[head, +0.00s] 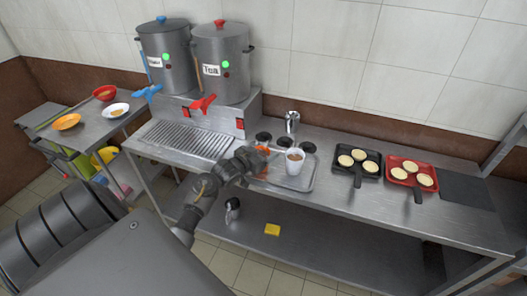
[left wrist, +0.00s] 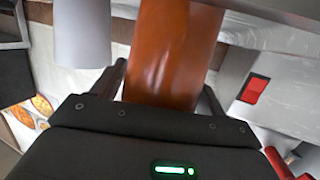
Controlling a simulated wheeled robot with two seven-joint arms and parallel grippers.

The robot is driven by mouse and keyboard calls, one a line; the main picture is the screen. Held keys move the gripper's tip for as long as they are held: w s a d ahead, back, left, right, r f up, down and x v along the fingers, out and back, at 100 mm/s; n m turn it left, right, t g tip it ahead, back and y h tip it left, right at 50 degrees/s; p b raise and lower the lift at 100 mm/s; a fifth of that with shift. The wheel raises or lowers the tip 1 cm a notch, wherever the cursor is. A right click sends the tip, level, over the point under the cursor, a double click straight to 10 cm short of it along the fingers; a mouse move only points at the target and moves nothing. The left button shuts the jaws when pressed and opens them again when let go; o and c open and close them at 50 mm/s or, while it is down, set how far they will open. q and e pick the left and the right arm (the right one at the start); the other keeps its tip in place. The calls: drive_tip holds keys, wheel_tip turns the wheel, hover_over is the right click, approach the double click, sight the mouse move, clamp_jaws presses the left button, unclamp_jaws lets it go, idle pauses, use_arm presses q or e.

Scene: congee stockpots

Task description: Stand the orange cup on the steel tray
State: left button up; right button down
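The orange cup (head: 262,169) shows in the head view at the left end of the steel tray (head: 308,181), mostly hidden behind my left gripper (head: 257,158). In the left wrist view the orange cup (left wrist: 168,55) fills the space between the fingers of my left gripper (left wrist: 162,95), one finger close against each side, so it looks shut on the cup. I cannot tell whether the cup's base touches the tray. A white cup with brown contents (head: 294,163) stands on the tray, right of the orange cup. My right gripper is not in view.
A steel shaker (head: 292,122) and dark round inserts (head: 264,138) are behind the tray. Black (head: 357,171) and red (head: 411,176) pans with pale cakes lie to the right. Two stockpots (head: 221,62) stand back left above a drain grate (head: 187,138). A yellow sponge (head: 272,229) lies below.

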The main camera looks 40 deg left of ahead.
use_arm(q)
drive_tip(key=shift+o, duration=1)
drive_tip(key=shift+r, duration=0.25)
drive_tip(key=s+r+b, duration=0.1)
drive_tip(key=s+r, duration=0.1)
drive_tip(key=s, duration=0.9)
drive_tip(key=shift+s+r, duration=0.15)
drive_tip(key=shift+s, duration=0.25)
